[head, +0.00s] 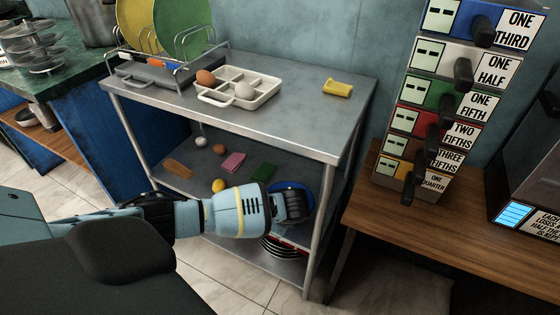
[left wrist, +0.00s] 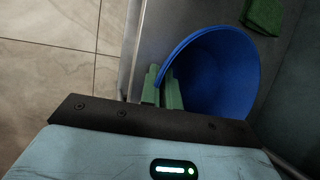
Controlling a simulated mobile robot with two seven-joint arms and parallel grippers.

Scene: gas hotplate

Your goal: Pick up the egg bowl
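A blue bowl (head: 302,187) stands on the cart's middle shelf, partly hidden behind my left gripper (head: 297,207). It fills the upper right of the left wrist view (left wrist: 226,75), where its inside looks empty. The green fingers of my left gripper (left wrist: 162,88) are close together on its near rim, one outside and one inside, with the rim between them. A white compartment tray (head: 262,98) on the cart's top holds a white egg (head: 245,91) and a brown egg (head: 206,77). My right gripper is not in view.
The metal cart's (head: 300,130) middle shelf also holds a yellow lemon-like item (head: 218,185), a pink sponge (head: 233,162), a green sponge (head: 264,172) and small eggs. Plates (head: 283,247) lie below. A wooden table (head: 420,225) with a labelled dispenser stands at the right.

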